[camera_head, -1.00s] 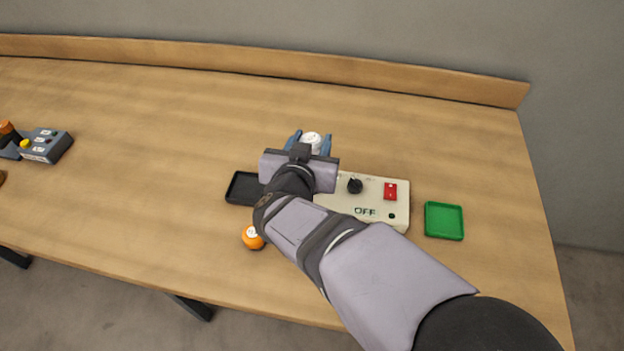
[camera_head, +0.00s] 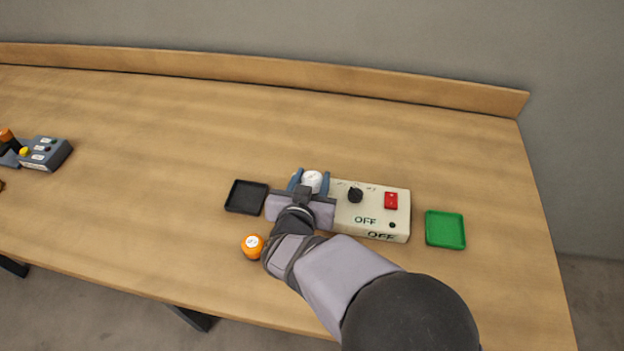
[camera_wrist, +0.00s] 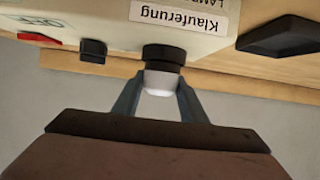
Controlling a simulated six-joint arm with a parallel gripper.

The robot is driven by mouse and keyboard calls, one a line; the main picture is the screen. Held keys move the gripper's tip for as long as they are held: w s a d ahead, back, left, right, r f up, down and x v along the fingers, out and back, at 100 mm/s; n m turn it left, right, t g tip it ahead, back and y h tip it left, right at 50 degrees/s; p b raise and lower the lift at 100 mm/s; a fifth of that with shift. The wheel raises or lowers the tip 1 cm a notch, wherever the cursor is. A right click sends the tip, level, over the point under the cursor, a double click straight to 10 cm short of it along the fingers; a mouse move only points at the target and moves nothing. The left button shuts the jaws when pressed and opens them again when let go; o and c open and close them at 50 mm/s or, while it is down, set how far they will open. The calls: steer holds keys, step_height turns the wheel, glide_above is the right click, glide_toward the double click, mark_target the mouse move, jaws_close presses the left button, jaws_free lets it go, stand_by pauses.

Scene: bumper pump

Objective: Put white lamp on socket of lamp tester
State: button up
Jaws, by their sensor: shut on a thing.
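My gripper (camera_head: 311,182) is shut on the white lamp (camera_head: 313,178), with one blue-grey finger on each side of it. They are at the left end of the cream lamp tester (camera_head: 401,212). In the wrist view, the white lamp (camera_wrist: 160,83) sits between the fingertips and meets a black round part (camera_wrist: 164,56) by the tester (camera_wrist: 115,12). I cannot tell whether this part is the socket or the lamp's base, nor whether the lamp is seated. In the head view, my gripper and arm hide the tester's left end.
A grey control box (camera_head: 45,152) is at the far left. The table behind is clear.

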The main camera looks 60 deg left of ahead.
steer(key=shift+f, duration=0.25)
steer(key=shift+f, duration=0.2)
steer(key=o, duration=1.2)
steer(key=shift+c, duration=0.2)
steer(key=shift+r, duration=0.1)
steer(key=shift+r, duration=0.2)
steer(key=v, duration=1.2)
steer(key=shift+f+b, duration=0.2)
steer(key=shift+b, duration=0.2)
